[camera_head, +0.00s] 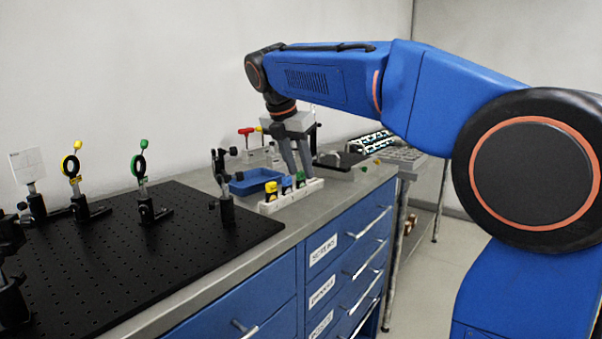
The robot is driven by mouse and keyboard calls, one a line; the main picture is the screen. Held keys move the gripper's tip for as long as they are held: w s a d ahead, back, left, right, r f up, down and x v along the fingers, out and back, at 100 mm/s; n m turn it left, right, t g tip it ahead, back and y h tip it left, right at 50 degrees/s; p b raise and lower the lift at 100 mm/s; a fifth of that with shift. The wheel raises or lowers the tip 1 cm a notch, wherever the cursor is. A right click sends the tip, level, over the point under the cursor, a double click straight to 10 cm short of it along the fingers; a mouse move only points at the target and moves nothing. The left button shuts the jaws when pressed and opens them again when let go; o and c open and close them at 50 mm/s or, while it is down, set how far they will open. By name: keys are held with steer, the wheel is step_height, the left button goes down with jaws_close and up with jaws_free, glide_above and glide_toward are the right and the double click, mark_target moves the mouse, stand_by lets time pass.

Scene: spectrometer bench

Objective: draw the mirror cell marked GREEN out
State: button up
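A white rack (291,196) at the bench's front edge holds a row of small cells with yellow (271,188), blue (286,184) and green (300,179) tops. The green-topped cell is at the rack's right part and sits upright in it. My gripper (305,175) points down over the rack, its two grey fingers reaching to the green top. The fingers show a narrow gap, but I cannot tell whether they touch the cell. No lettering on the cells is readable.
A blue tray (253,181) lies just left of the rack. A black post (225,188) stands nearby on the perforated board (120,245). Yellow-ringed (71,166) and green-ringed (139,166) mounts stand farther left. A grey device (338,161) is behind, to the right.

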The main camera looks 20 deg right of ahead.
steer(key=shift+x, duration=1.05)
steer(key=shift+c, duration=0.7)
jaws_close()
steer(key=shift+r, duration=0.15)
steer(key=shift+r, duration=1.55)
